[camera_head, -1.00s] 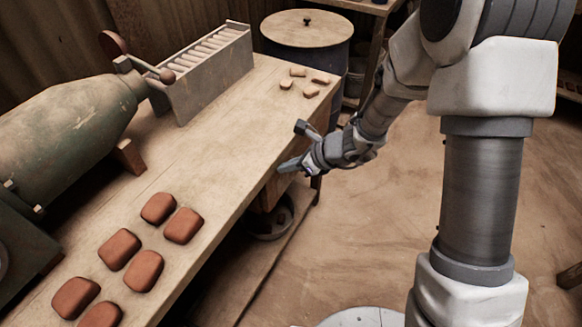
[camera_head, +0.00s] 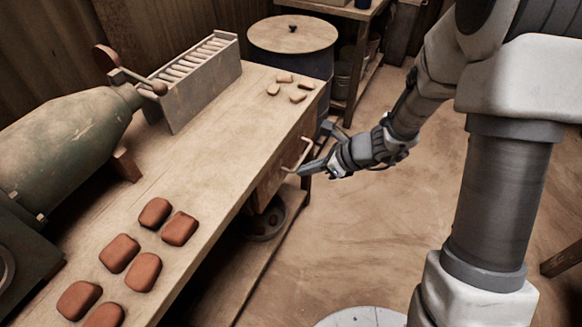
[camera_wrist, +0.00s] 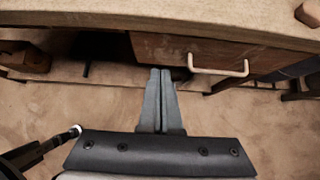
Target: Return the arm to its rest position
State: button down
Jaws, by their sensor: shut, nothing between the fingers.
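My gripper (camera_head: 312,168) is just off the bench's right-hand front edge, beside a drawer (camera_head: 276,180) with a pale bar handle (camera_head: 299,157). In the wrist view, the two grey fingers (camera_wrist: 159,98) lie together, shut and empty. The handle (camera_wrist: 218,72) shows ahead and to the right of the fingertips there, with a gap between. From the head view I cannot tell how close the fingertips are to the handle. My arm reaches in from the right over the open floor.
The wooden bench (camera_head: 215,165) carries several reddish tiles (camera_head: 119,252), several small pale pieces (camera_head: 297,96), a slotted rack (camera_head: 195,80) and a green machine (camera_head: 70,145). A lidded drum (camera_head: 292,40) stands behind. Below is a shelf with a bowl (camera_head: 265,220).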

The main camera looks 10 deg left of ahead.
jog(key=shift+p+v, duration=0.4)
jog(key=shift+v, duration=1.45)
jog(key=s+d+r+n+h, duration=0.2)
jog(key=s+r+n, duration=0.5)
jog(key=r+n, duration=0.45)
jog(key=s+d+r+n+t+h, duration=0.3)
jog(key=s+d+r+n+h, duration=0.4)
jog(key=s+d+r+n, duration=0.4)
notch_tip(320, 180, up, 18)
jog(key=d+p, duration=0.1)
jog(key=p, duration=1.8)
jog(key=shift+y, duration=0.3)
jog(key=shift+s+a+f, duration=0.1)
